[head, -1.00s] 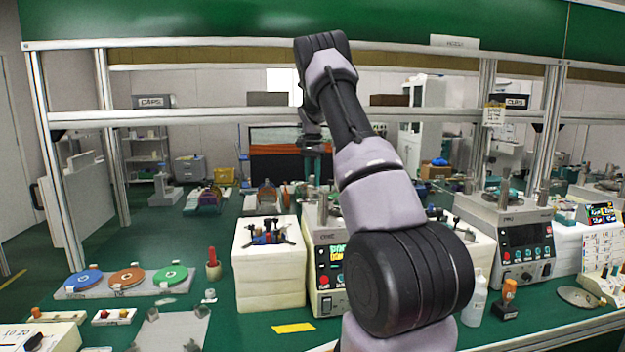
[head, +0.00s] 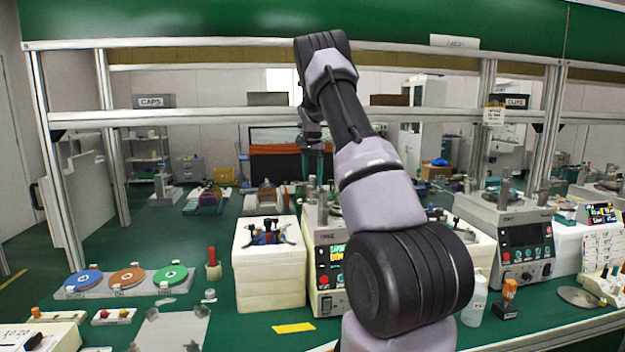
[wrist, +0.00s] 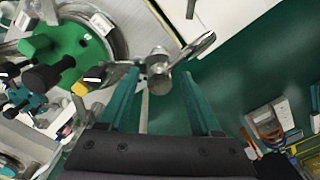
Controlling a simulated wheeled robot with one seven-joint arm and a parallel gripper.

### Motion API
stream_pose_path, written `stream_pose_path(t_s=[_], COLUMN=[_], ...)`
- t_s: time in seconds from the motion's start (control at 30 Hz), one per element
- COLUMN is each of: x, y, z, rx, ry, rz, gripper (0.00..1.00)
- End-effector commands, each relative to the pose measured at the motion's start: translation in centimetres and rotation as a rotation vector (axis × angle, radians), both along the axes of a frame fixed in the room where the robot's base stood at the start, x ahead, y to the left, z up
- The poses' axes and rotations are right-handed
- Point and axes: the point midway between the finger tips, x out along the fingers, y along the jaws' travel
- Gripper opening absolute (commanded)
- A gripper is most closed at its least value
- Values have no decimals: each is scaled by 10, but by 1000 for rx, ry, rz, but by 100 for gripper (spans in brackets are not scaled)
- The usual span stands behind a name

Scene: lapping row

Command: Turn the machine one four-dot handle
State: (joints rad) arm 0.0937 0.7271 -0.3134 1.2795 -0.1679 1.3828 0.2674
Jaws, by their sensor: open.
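Machine one is probably the middle box with a lit display (head: 328,262), partly hidden behind my arm. Metal posts stand on its top. My gripper (wrist: 160,75) is open, with two teal fingers pointing ahead in the wrist view. A metal handle with a round hub (wrist: 158,62) and winged arms shows at the fingertips, between or just beyond them; I cannot tell whether they touch. No dots can be made out on it.
A green disc (wrist: 66,52) with black knobs lies left of the handle in the wrist view. A white block stack (head: 268,275) stands left of the machine. A second machine (head: 520,245) stands right. Coloured discs (head: 127,279) lie at the left. A shelf rail crosses above.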

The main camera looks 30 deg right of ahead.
Motion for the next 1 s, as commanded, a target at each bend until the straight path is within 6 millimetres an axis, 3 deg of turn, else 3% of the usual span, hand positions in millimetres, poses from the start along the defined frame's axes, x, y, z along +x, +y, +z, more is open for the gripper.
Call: stream_pose_path(t_s=[0.5,0.7,1.0], x=[1,0,0], y=[-1,0,0], z=[92,102,103], rx=[-2,0,-1], ry=[-3,-1,0], rz=[0,0,0], gripper=[65,65,65])
